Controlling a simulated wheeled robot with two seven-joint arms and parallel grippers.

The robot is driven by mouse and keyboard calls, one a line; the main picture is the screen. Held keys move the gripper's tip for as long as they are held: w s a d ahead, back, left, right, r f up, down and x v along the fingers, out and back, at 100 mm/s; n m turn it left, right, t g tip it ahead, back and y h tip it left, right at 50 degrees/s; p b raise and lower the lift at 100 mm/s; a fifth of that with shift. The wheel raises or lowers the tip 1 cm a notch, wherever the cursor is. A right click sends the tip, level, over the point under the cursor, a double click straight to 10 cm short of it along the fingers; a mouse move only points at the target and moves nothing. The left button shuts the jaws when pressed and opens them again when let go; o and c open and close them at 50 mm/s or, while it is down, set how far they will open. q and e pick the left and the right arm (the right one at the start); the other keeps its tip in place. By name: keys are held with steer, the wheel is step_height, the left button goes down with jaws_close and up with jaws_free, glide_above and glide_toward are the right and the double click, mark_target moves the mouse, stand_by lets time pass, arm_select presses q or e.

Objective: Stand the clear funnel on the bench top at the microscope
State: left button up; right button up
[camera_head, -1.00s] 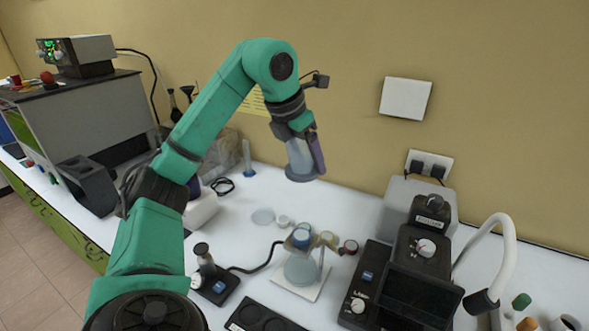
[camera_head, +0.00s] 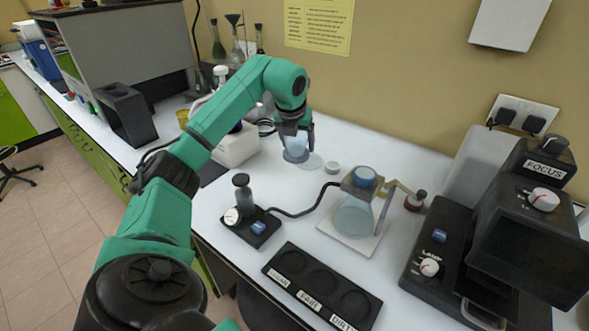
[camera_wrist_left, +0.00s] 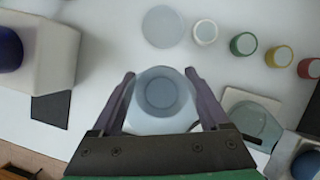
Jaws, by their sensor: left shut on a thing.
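The clear funnel (camera_head: 296,155) is pale, bluish and see-through, and it hangs wide end down just above or at the white bench top (camera_head: 268,210); I cannot tell whether it touches. My left gripper (camera_head: 296,133) is shut on it from above. In the left wrist view the funnel (camera_wrist_left: 160,96) sits between the two purple-grey fingers, seen from above with its rings showing. The microscope (camera_head: 525,215), black with a "FOCUS" knob, stands at the right of the bench. My right gripper is not in view.
A clear round dish (camera_wrist_left: 164,27) lies close to the funnel, beside several small lidded jars (camera_wrist_left: 205,33). A flask (camera_head: 355,213) with a blue top stands on a white plate. A black three-well tray (camera_head: 322,288) lies in front. A white block (camera_head: 236,147) stands left of the funnel.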

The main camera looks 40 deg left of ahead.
mark_target(293, 153)
arm_select(q)
step_height(293, 153, down, 10)
steer(key=shift+a+f, duration=0.1)
steer(key=shift+f, duration=0.15)
steer(key=o, duration=1.2)
steer(key=shift+o, duration=0.2)
steer(key=shift+r+p, duration=0.25)
steer(key=shift+p, duration=0.2)
steer(key=b+v, duration=0.1)
steer(key=v, duration=1.1)
steer(key=shift+f, duration=0.1)
